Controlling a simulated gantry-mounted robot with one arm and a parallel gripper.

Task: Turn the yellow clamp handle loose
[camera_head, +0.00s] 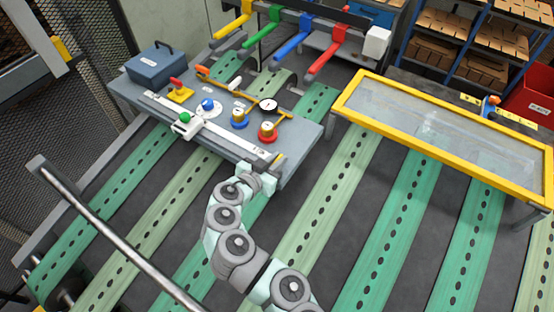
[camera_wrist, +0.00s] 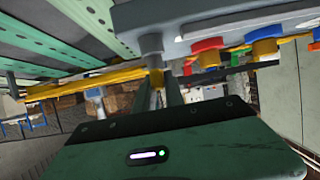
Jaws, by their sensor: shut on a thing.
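My gripper (camera_wrist: 158,88) is shut on the yellow clamp handle (camera_wrist: 156,77). In the wrist view the handle shows between the two fingers, at the end of a grey shaft (camera_wrist: 151,45) that meets the grey workbench (camera_wrist: 195,17). How far the handle is turned cannot be told.
A yellow-framed glass panel (camera_head: 430,165) stands to the right. Green slatted belts (camera_head: 325,210) run below. A metal rail (camera_head: 120,235) crosses the lower left.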

